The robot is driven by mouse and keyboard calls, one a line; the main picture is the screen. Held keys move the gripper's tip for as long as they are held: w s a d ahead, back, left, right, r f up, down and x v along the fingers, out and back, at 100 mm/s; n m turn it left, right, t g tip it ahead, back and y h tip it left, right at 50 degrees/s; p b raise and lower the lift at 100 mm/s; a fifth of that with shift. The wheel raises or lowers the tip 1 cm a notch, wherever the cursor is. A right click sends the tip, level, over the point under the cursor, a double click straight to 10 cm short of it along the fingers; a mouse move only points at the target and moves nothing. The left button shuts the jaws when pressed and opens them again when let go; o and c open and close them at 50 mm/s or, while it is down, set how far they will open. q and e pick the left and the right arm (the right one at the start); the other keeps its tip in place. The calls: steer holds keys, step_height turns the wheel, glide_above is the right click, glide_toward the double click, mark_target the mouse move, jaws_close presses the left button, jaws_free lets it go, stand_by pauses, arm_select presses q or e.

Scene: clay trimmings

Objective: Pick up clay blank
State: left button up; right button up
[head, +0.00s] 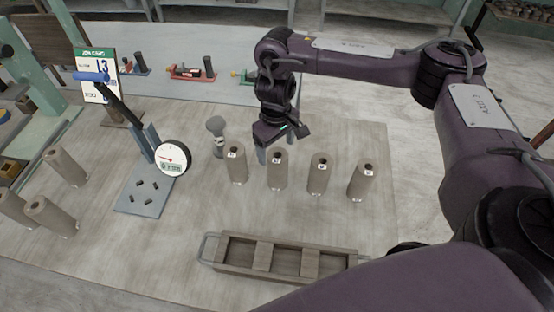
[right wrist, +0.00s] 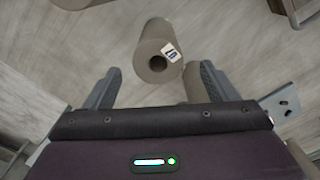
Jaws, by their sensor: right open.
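Several grey-brown cylindrical clay blanks, each with a dark hole and a small label at the top, stand in a row on the table; from left to right they include one (head: 237,168), a second (head: 277,172), a third (head: 318,177) and a fourth (head: 360,183). My right gripper (head: 282,143) is open above and behind the left part of the row. In the right wrist view, a labelled blank (right wrist: 156,42) lies between and beyond the open fingers (right wrist: 161,70), with no contact visible. Part of another blank (right wrist: 192,82) shows near the right finger. My left gripper is not in view.
A wooden tray (head: 231,269) with compartments and a handle lies in front of the row. A lever stand with a round dial (head: 171,158) is left, beside a grey knobbed tool (head: 215,128). More cylinders (head: 65,165) stand at far left. The table's right side is clear.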

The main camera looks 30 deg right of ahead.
mark_target(277, 162)
steer(key=f, duration=0.2)
steer(key=shift+s+a+f+b, duration=0.1)
steer(key=shift+s+f+b, duration=0.2)
steer(key=shift+b, duration=0.05)
steer(key=f, duration=0.3)
steer(key=f+b, duration=0.1)
steer(key=f, duration=0.1)
steer(key=shift+w+d, duration=0.2)
steer(key=shift+d, duration=0.1)
steer(key=shift+r, duration=0.15)
steer(key=c, duration=1.5)
